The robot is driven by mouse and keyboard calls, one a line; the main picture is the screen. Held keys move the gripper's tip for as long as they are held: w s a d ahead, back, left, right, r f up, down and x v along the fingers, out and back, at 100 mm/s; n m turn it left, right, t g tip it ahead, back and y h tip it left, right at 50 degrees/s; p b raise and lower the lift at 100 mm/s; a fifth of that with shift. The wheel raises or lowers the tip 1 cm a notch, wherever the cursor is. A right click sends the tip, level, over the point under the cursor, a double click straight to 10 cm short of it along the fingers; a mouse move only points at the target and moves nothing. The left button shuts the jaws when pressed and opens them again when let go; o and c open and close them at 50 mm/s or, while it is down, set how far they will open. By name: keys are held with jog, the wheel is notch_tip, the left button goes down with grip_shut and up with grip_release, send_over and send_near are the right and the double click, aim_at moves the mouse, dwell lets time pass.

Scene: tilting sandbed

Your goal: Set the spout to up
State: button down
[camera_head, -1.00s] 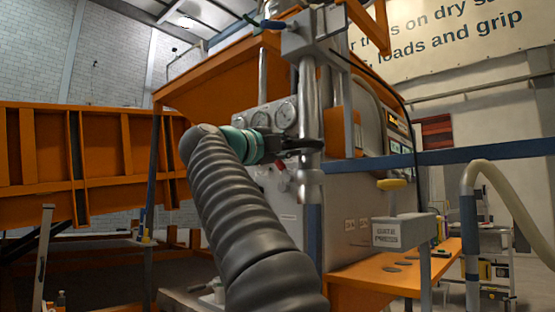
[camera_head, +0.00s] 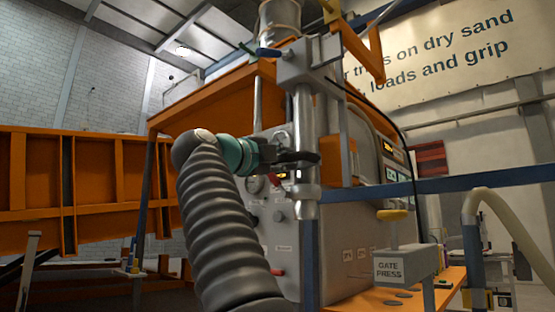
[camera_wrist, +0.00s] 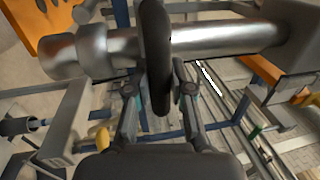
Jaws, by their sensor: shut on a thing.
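The spout (camera_head: 304,112) is a shiny metal pipe hanging from a grey block (camera_head: 306,62), its open end (camera_head: 306,208) pointing down. In the wrist view the spout (camera_wrist: 215,38) lies across the picture, with its thicker end collar at left and the block at right. A dark bar-like grip (camera_wrist: 155,50) crosses in front of the pipe. My gripper (camera_wrist: 158,84) is shut on this dark grip, one finger on each side. In the head view my gripper (camera_head: 292,158) is at the lower part of the pipe, its fingertips partly hard to make out.
A grey cabinet (camera_head: 335,258) with gauges and knobs stands behind the spout. A "GATE PRESS" box (camera_head: 389,268) with a yellow top is at right. A blue rail (camera_head: 450,184) crosses at right. An orange beam frame (camera_head: 35,185) fills the left. A pale hose (camera_head: 505,215) curves at far right.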

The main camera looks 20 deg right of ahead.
jog(key=shift+s+r, duration=0.25)
jog(key=shift+r, duration=0.2)
jog(key=c, duration=1)
grip_release()
jog(key=shift+d, duration=0.25)
jog(key=shift+w+f, duration=0.1)
jog(key=shift+a, duration=0.1)
jog(key=shift+a+f, duration=0.2)
jog(key=shift+a, duration=0.25)
jog(key=v, duration=1.1)
